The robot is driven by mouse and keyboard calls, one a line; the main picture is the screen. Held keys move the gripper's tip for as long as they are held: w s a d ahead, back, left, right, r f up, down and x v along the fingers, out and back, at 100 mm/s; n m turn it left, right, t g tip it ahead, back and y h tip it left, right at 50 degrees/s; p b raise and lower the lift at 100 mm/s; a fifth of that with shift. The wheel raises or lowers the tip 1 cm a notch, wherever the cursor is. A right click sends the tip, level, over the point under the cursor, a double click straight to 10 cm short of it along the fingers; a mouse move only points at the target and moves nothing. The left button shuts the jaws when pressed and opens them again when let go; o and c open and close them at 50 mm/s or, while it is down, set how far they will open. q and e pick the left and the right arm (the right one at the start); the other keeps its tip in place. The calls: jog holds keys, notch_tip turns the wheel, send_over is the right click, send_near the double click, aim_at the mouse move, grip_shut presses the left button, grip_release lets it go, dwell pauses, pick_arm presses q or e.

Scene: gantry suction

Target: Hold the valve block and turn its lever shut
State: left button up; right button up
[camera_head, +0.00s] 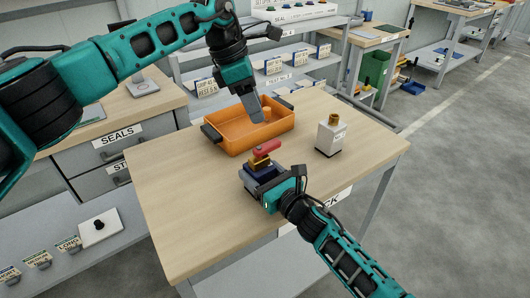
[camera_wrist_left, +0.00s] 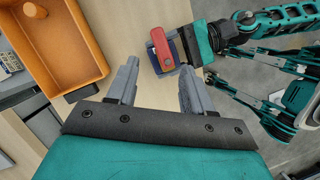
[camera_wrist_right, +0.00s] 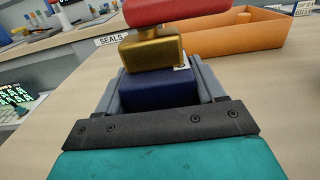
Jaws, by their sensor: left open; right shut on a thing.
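The valve block is a dark blue body (camera_wrist_right: 160,88) with a brass part (camera_wrist_right: 153,50) and a red lever (camera_wrist_right: 165,12) on top. It is upright at the front of the table in the head view, where the red lever (camera_head: 267,147) lies flat. My right gripper (camera_head: 259,180) is shut on the blue body, one finger on each side in the right wrist view. My left gripper (camera_head: 257,116) is open and empty, above the orange tray's near side in the head view. In the left wrist view the lever (camera_wrist_left: 168,47) shows beyond its spread fingers, apart from them.
The orange tray (camera_head: 228,138) with dark handles stands behind the valve block, with an orange peg-like piece inside. A white block with a brass top (camera_head: 329,138) stands to the right. The wooden table (camera_head: 180,200) is clear at left. Drawers labelled SEALS (camera_head: 118,137) stand beyond.

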aim_at(272, 142)
pick_arm(q)
jog(key=d+f+n+t, duration=0.1)
jog(key=f+n, duration=0.1)
jog(key=f, duration=0.1)
jog(key=d+f+n, duration=0.1)
jog(key=f+n, duration=0.1)
jog(key=f, duration=0.1)
jog(key=d+f+n+t, duration=0.1)
jog(key=f+n, duration=0.1)
jog(key=f, duration=0.1)
jog(key=shift+d+t, duration=0.3)
dwell(0.5)
grip_shut()
dwell(0.3)
